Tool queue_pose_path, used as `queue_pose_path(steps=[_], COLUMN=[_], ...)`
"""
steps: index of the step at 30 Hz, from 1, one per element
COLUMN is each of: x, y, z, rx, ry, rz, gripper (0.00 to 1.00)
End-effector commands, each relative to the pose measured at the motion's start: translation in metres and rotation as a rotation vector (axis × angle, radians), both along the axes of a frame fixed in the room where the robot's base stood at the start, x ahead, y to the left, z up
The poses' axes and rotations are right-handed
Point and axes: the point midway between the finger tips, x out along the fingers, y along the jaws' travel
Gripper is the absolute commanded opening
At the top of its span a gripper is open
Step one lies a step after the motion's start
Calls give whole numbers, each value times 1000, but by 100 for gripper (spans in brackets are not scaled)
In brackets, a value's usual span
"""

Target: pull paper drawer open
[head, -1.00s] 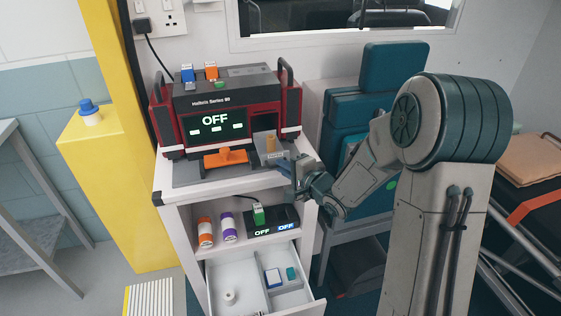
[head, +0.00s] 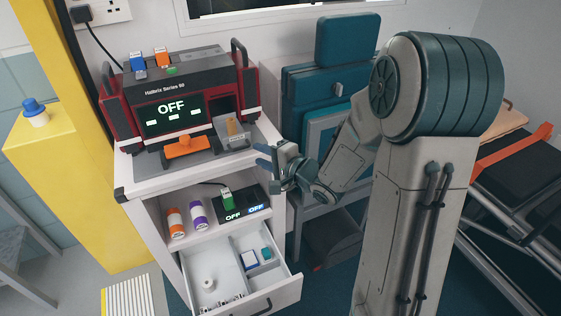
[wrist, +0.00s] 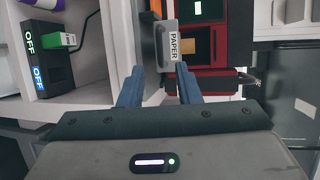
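The paper drawer (wrist: 168,42) is a grey front marked PAPER in the wrist view. In the head view the matching grey block (head: 236,136), with a tan cylinder on it, appears at the lower right of the red and black device (head: 185,95). My gripper (wrist: 159,67) is open, with its two blue fingers spread to either side of the grey front in the picture. No contact with it is visible. In the head view my gripper (head: 264,156) hangs just right of the grey block, beyond the cabinet top's edge.
The device stands on a white cabinet (head: 145,180) whose lower drawer (head: 272,295) is pulled out. An orange-handled part (head: 187,147) lies left of the grey block. A small black box with OFF displays (head: 235,212) sits on the shelf below. Teal cases (head: 345,85) stand behind my arm.

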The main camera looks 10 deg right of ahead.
Motion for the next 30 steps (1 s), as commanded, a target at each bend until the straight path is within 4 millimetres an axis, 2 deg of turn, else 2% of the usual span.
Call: queue_pose_path(steps=[3, 6, 18, 30], x=[-23, -38, -54, -56], y=[-21, -32, -45, -46], z=[8, 8, 13, 15], rx=[-1, -1, -1, 0], ry=[0, -4, -3, 0], rz=[-6, -3, -2, -1], gripper=[30, 30, 30, 30])
